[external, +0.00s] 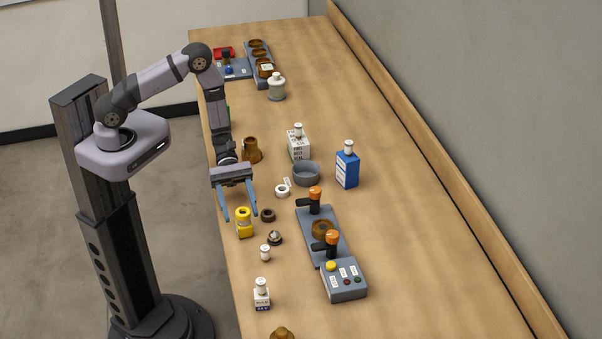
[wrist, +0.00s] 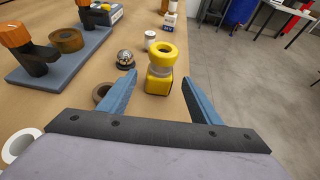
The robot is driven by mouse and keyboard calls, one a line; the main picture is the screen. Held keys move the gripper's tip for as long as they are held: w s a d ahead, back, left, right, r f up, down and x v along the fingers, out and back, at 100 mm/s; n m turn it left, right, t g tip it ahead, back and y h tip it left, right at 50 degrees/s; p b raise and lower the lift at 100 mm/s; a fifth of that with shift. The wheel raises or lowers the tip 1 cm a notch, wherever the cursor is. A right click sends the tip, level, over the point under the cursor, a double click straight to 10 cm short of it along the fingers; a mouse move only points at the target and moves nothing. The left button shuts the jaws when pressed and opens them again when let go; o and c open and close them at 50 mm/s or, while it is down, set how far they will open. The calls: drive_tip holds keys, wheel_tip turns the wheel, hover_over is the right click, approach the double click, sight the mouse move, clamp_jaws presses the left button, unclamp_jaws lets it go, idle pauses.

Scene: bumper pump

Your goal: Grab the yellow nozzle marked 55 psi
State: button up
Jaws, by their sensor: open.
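The yellow nozzle (external: 244,222) stands upright on the bench near its left edge, with a ring-shaped top and a square base. In the wrist view the yellow nozzle (wrist: 160,72) stands ahead of my gripper, roughly between the lines of the two fingers. No 55 psi marking is readable on it in either view. My gripper (external: 238,216) is open and empty, with its blue fingers pointing down beside the nozzle.
A dark ring (external: 267,215), a white ring (external: 283,190) and a silver-topped knob (external: 275,238) lie close to the right. A small white bottle (external: 265,253) stands nearby. A grey fixture with orange-topped clamps (external: 335,247) stands further right. The bench's right side is clear.

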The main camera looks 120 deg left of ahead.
sight(244, 224)
drive_tip(key=shift+w+d+p, duration=0.3)
drive_tip(key=shift+p, duration=0.15)
drive_tip(key=p+x, duration=0.2)
drive_tip(key=x, duration=0.1)
drive_tip(key=shift+w+d, duration=0.2)
drive_tip(key=shift+w, duration=0.1)
drive_tip(key=shift+w+d+f, duration=0.15)
drive_tip(key=shift+w+f, duration=0.05)
drive_tip(key=shift+f, duration=0.05)
drive_tip(key=c, duration=1.3)
